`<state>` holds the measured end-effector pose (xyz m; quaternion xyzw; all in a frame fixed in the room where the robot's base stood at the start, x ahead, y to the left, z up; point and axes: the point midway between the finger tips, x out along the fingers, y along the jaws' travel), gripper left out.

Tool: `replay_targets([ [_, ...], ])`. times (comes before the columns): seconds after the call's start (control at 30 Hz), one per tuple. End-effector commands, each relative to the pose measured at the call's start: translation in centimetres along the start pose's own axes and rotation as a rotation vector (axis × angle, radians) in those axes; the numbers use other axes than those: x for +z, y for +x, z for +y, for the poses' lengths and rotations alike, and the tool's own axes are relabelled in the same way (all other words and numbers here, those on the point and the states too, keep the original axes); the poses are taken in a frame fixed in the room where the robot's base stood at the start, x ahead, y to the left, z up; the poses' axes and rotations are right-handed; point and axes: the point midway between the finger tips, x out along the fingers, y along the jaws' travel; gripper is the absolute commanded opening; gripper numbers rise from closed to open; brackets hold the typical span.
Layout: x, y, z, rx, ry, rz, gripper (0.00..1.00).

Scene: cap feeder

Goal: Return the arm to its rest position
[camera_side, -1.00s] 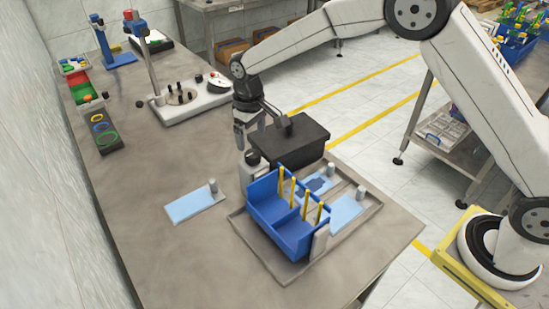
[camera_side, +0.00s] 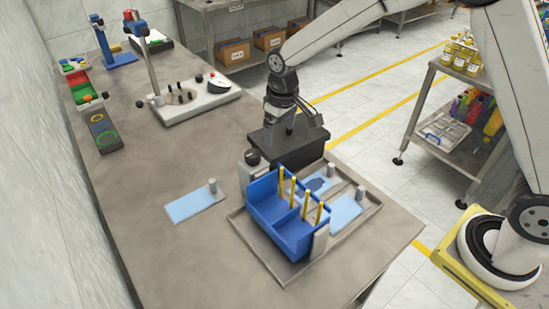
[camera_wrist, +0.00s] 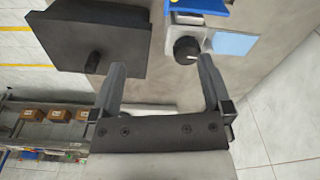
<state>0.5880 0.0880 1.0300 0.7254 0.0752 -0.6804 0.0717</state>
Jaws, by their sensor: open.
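My gripper (camera_side: 281,132) hangs over the black box-like block (camera_side: 305,145) at the table's right edge in the side view. In the wrist view my gripper (camera_wrist: 162,75) has its two fingers spread wide with nothing between them. The wrist view shows the black block (camera_wrist: 85,40) with a short peg on it, beyond the left finger. A black knob (camera_wrist: 186,50) on a grey mount lies beyond the right finger. In the side view the fingertips are partly lost against the dark block, so I cannot tell how high they are above it.
A blue bin (camera_side: 275,222) with upright yellow posts stands in a grey tray (camera_side: 243,222) in front of the block. A light blue plate (camera_side: 192,206) lies left of it. A white device (camera_side: 205,100) with a dial stands farther back. The table's left-front area is clear.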

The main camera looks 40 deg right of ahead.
Motion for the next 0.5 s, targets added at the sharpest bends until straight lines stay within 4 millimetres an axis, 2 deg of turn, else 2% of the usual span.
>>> replay_targets([
  [0.2,4.9,-1.2,2.0,0.005,0.055,0.044,1.00],
  [0.5,12.2,-2.0,3.8,0.015,0.128,0.105,1.00],
])
